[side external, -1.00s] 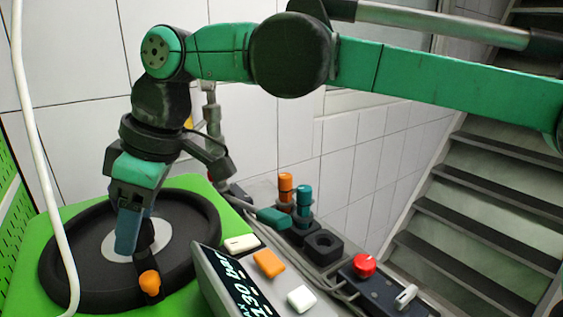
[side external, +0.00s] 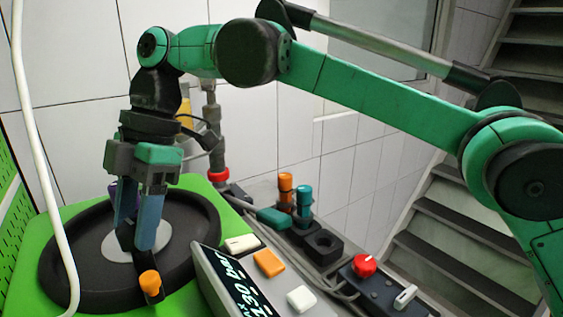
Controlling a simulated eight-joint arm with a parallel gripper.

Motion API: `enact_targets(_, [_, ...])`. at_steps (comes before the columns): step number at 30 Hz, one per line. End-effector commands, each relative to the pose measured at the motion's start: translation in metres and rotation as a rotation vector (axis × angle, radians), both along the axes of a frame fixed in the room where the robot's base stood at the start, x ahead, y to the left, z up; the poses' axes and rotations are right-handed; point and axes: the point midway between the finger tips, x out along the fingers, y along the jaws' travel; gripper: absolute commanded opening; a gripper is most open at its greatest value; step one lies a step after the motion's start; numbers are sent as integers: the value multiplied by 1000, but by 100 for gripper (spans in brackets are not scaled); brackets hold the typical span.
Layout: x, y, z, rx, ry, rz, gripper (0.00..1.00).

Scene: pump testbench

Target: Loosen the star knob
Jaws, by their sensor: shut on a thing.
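My gripper (side external: 138,240) points down over the round black dish (side external: 62,255) on the green surface. Its two blue-grey fingers are closed on a dark piece, which I take to be the star knob (side external: 125,237). The fingers hide most of it, so its outline and turn cannot be made out. It sits over the light grey disc (side external: 117,252) in the middle of the dish. A dark arm with an orange end (side external: 149,282) juts out at the front, just below the fingertips.
A display panel (side external: 243,285) reading about 2.30 bar stands close to the right of the dish. Beyond it are orange (side external: 285,187) and teal (side external: 304,197) fittings and a red knob (side external: 364,265). A white hose (side external: 40,180) hangs at the left. A pipe stands behind.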

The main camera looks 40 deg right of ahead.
Motion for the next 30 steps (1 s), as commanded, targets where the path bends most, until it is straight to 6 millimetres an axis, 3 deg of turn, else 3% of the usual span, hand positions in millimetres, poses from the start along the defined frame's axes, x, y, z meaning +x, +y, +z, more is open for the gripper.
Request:
enact_targets(12, [0, 1, 0, 3, 0, 182, 0])
enact_targets(28, [0, 1, 0, 3, 1, 204, 0])
enact_targets(29, [0, 1, 0, 3, 1, 204, 50])
enact_targets(30, [0, 1, 0, 2, 0, 204, 62])
